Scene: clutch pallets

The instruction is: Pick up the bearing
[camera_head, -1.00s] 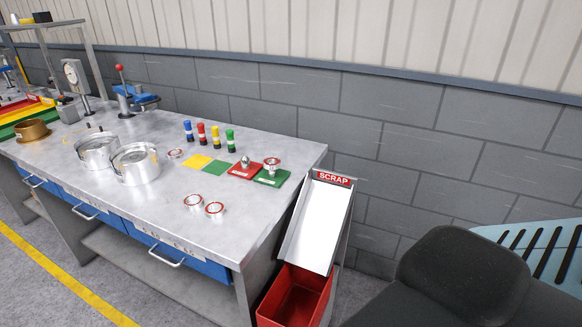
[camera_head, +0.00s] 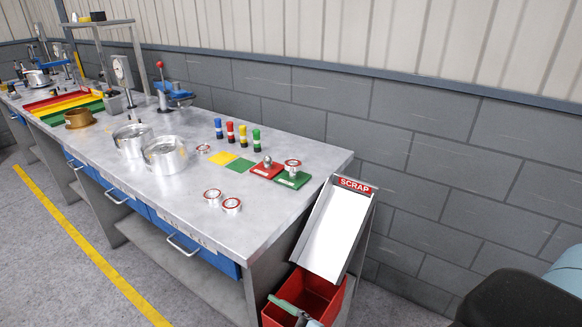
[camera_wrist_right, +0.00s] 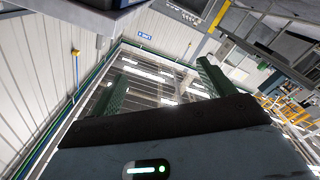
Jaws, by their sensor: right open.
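Several small ring-shaped bearings with red-marked faces are on the grey workbench (camera_head: 130,180) in the head view. Two stand side by side near the front edge, a left one (camera_head: 212,197) and a right one (camera_head: 232,205). Another bearing (camera_head: 203,149) lies near the large metal rings, and one more (camera_head: 292,165) sits on a green fixture plate (camera_head: 293,181). My right gripper (camera_wrist_right: 163,86) is open in the right wrist view, with nothing between its green fingers. A green-grey piece at the head view's bottom edge is too cut off to identify. My left gripper is not recognisable.
A scrap chute (camera_head: 333,228) stands at the bench's right end above a red bin (camera_head: 338,301). Two large metal rings (camera_head: 165,156), coloured pegs (camera_head: 242,136) and a red plate (camera_head: 266,171) occupy the bench. Its front right surface is mostly clear.

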